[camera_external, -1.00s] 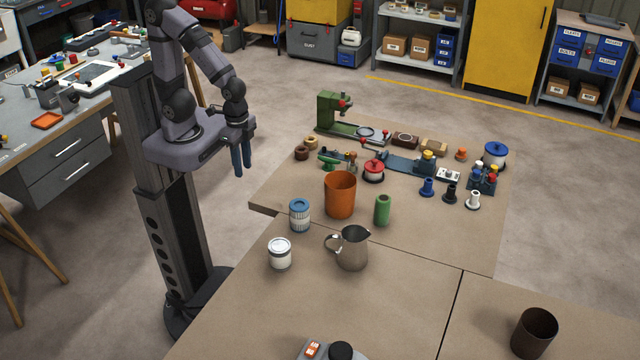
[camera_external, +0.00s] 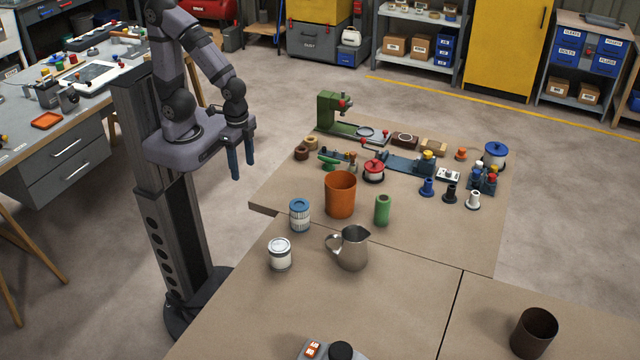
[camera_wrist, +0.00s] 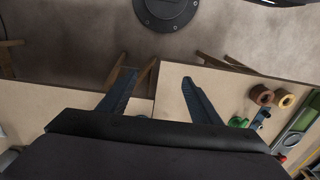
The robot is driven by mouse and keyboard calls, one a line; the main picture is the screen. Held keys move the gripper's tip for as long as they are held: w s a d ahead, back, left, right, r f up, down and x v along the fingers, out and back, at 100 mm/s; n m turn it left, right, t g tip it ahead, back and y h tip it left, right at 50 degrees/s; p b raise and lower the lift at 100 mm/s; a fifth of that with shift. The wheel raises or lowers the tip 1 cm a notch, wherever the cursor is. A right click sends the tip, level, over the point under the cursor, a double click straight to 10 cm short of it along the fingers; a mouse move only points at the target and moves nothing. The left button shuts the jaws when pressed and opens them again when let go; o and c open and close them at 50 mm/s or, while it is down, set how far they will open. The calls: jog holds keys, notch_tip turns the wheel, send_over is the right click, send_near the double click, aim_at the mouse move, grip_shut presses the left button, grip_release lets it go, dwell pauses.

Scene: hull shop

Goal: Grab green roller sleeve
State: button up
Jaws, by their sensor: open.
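The green roller sleeve (camera_external: 382,210) stands upright on the tan table, just right of an orange cup (camera_external: 340,194). My gripper (camera_external: 242,160) is open and empty, with its blue fingers pointing down. It hangs in the air left of the table edge, well apart from the sleeve. In the wrist view, the two fingers of my gripper (camera_wrist: 155,85) are spread wide over the floor and table edge. I cannot make out the sleeve in the wrist view.
A blue-lidded can (camera_external: 299,214), a white can (camera_external: 280,254) and a metal pitcher (camera_external: 351,248) stand near the cup. Spools, small parts and a green press (camera_external: 330,112) crowd the table's far side. A dark cup (camera_external: 534,333) stands at the right front.

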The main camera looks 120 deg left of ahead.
notch_tip(320, 180, up, 6)
jog(key=n+t+h+b, duration=0.6)
jog(key=n+h+b, duration=0.5)
jog(key=n, duration=1.2)
send_over(383, 206)
jog(key=s+a, duration=0.3)
jog(key=s, duration=0.1)
jog(key=y, duration=0.1)
jog(key=shift+a+f+n+t+h+b, duration=0.7)
jog(key=shift+a+f+n+b, duration=0.35)
jog(key=shift+a, duration=0.55)
jog(key=shift+w+f, duration=0.2)
jog(key=shift+f, duration=2.45)
jog(key=shift+w+f, duration=0.2)
jog(key=shift+f, duration=2.45)
jog(key=shift+m, duration=0.25)
jog(key=shift+p+x, duration=0.3)
jog(key=shift+x, duration=2.3)
